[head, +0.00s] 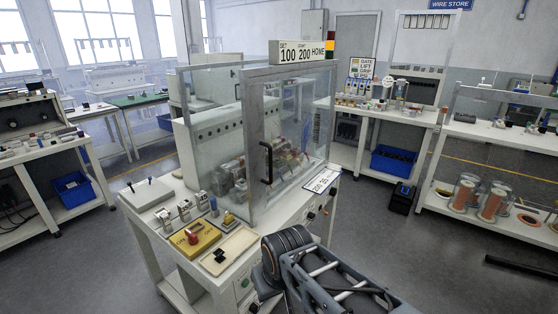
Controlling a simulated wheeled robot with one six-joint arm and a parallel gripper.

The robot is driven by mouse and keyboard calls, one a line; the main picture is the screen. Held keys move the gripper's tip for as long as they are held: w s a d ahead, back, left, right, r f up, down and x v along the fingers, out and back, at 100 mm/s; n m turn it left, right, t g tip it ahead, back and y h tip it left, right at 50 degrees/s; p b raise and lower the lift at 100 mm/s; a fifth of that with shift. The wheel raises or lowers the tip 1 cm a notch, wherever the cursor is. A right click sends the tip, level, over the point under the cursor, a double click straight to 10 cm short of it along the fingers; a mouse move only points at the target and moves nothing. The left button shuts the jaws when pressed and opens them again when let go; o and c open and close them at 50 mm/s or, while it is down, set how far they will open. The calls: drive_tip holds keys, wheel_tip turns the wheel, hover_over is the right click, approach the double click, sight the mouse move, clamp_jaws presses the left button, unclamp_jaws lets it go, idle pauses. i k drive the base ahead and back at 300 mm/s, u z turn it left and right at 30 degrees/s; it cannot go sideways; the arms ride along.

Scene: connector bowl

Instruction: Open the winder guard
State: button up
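The winder guard (288,112) is a clear panel in a grey metal frame on the winder bench in the middle of the head view. A black vertical bar handle (267,163) sits near its left edge. The guard stands upright across the near right side of the clear enclosure and looks shut. Winder parts (290,158) show through the panel. My arm reaches in from the bottom right, in front of the bench and below the guard. Its dark ribbed joint is apart from the handle. My gripper's fingers do not show.
The winder bench (160,235) carries a yellow box with a red button (194,239), a beige tray (228,250) and small dials. A sign (303,51) tops the guard. Blue bins (393,160) sit under other benches. Open grey floor (375,225) lies right of the winder bench.

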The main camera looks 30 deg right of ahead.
sight(256, 85)
drive_tip(key=u, duration=0.35)
drive_tip(key=k, duration=0.2)
drive_tip(key=z, duration=1.15)
drive_tip(key=i, duration=0.6)
drive_tip(key=u, duration=0.9)
